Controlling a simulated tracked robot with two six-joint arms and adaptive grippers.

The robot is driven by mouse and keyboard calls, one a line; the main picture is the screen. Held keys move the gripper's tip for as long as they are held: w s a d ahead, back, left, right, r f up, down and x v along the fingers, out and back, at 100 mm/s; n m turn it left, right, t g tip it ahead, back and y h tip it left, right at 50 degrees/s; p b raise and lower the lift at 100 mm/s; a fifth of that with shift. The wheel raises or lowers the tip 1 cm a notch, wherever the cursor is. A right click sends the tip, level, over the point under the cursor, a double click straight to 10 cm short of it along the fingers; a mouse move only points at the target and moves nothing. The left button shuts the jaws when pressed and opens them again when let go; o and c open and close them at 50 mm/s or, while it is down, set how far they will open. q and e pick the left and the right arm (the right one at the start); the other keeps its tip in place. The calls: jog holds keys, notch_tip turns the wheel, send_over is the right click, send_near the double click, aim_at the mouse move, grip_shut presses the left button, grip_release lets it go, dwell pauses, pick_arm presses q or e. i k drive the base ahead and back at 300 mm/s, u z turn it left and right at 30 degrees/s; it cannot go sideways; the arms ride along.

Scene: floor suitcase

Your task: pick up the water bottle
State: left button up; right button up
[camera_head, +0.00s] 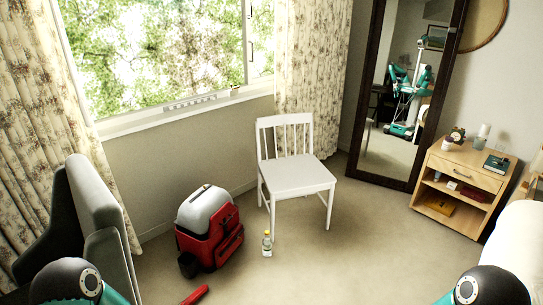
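The water bottle (267,243) is small and clear with a yellow cap and a label. It stands upright on the carpet in the head view, just right of the red suitcase and in front of the white chair. Parts of my two arms show at the bottom left and bottom right edges, well apart from the bottle. Neither of my grippers is in view.
A red and grey suitcase (222,245) stands left of the bottle. A white chair (297,177) is behind it. A red object (196,295) lies on the floor near the bottom. A wooden nightstand (462,188) and a mirror (408,90) are at right. Carpet right of the bottle is clear.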

aim_at(267, 241)
jog(key=z, duration=0.1)
jog(key=i, duration=2.65)
jog(key=u, duration=1.25)
jog(key=k, duration=0.6)
jog(key=u, duration=0.2)
jog(key=i, duration=0.6)
jog(key=z, duration=0.05)
